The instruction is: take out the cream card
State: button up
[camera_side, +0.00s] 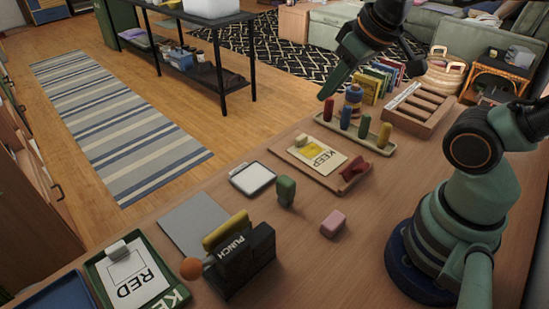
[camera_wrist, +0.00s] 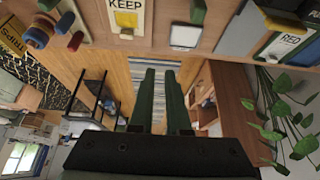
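A pale cream sheet marked KEEP, with a yellow patch (camera_side: 320,160), lies on a wooden tray in the side view, a small cream block (camera_side: 301,141) at its upper edge. The sheet also shows at the top of the wrist view (camera_wrist: 126,17). I cannot tell whether it is the cream card. Several coloured upright cards or thin books (camera_side: 380,78) stand at the back; a cream one cannot be made out. My gripper (camera_side: 325,94) is raised above the table, left of these. In the wrist view its two green fingers (camera_wrist: 162,74) are apart with nothing between them.
A rack of coloured pegs (camera_side: 354,129) and a slotted wooden tray (camera_side: 420,106) stand near the cards. A black PUNCH device (camera_side: 240,262), green block (camera_side: 286,191), pink block (camera_side: 333,223) and green RED tray (camera_side: 97,275) are nearer. Bare table lies right of the pink block.

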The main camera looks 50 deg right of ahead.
jog(key=o, duration=0.5)
jog(key=n+g, duration=0.6)
jog(key=n, duration=1.1)
send_over(301, 137)
notch_tip(301, 137, down, 11)
jog(key=shift+n, duration=0.3)
notch_tip(301, 137, down, 7)
jog(key=shift+s, duration=0.15)
jog(key=shift+w+d+f, duration=0.1)
jog(key=shift+f, duration=1.25)
jog(key=shift+w+f, duration=0.1)
jog(key=shift+f, duration=1.2)
